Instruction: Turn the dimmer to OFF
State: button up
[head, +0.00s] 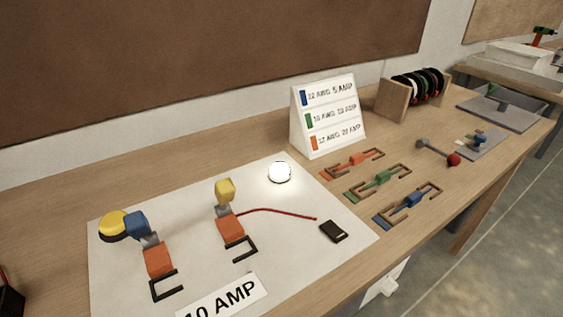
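A small white plate with a white knob-like part (387,288) is low on the front of the workbench, below its edge. It looks like the dimmer, but any markings and its setting are too small to read. A round bulb (279,172) glows bright white on the white board (300,240). My gripper is not in view.
The board also holds orange and yellow connectors, a red wire (275,211), a black block (333,231) and a "10 AMP" label (222,300). A wire-gauge sign (328,115), coloured fuse holders and a spool rack (412,92) stand on the wooden bench. Grey floor (500,240) lies clear at right.

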aim_at(389, 285)
jog(key=k+j+u, duration=0.1)
jog(key=k+j, duration=0.55)
jog(key=k+j+u, duration=0.1)
jog(key=k+j, duration=0.55)
jog(key=j, duration=0.2)
jog(key=i+l+u, duration=0.1)
jog(key=l, duration=0.65)
jog(key=i+l+u, duration=0.1)
jog(key=l, duration=0.65)
jog(key=i+l+u, duration=0.1)
jog(key=i+l, duration=0.15)
jog(key=l, duration=0.55)
jog(key=i+l+u, duration=0.1)
jog(key=l, duration=0.65)
